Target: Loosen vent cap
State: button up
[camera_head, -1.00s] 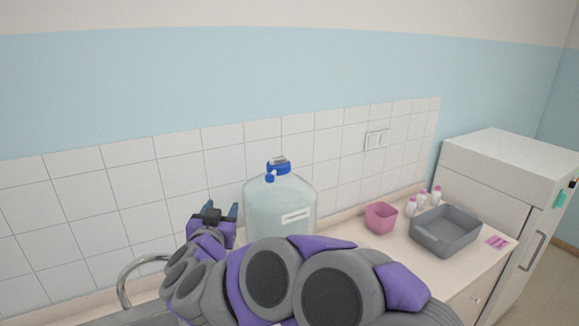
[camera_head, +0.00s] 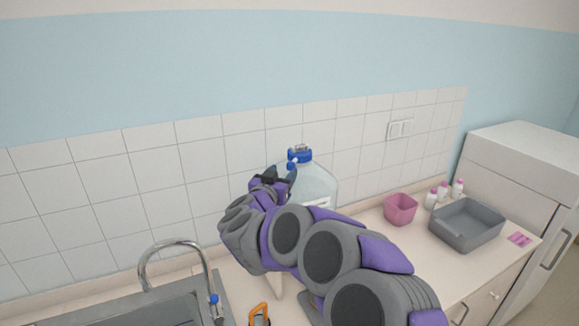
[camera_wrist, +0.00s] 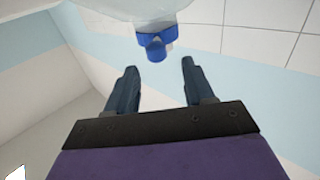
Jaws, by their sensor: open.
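A large clear jug (camera_head: 318,187) stands on the counter against the tiled wall, partly hidden behind my arm. Its blue top (camera_head: 300,155) has a small blue knob or spout on its left side; I cannot tell for sure which part is the vent cap. My gripper (camera_head: 281,176) is open, just left of and slightly below the blue top. In the wrist view the jug (camera_wrist: 135,8) is at the top edge. The round blue knob (camera_wrist: 156,50) lies just beyond the gap between my open fingers (camera_wrist: 160,68), apart from both. Nothing is between the fingers.
A sink (camera_head: 165,308) with a curved faucet (camera_head: 172,243) is at the lower left. An orange-handled item (camera_head: 260,314) lies at the front. A pink container (camera_head: 400,209), several white bottles with pink caps and a grey tray (camera_head: 467,226) stand to the right.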

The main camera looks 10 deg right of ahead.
aim_at(289, 167)
jog(key=x, duration=0.5)
jog(key=shift+d, duration=0.15)
jog(key=shift+w+d, duration=0.35)
jog(key=shift+w, duration=0.25)
jog(key=shift+a, duration=0.15)
jog(key=shift+c, duration=0.4)
jog(key=c, duration=0.9)
jog(key=shift+r, duration=0.1)
grip_shut()
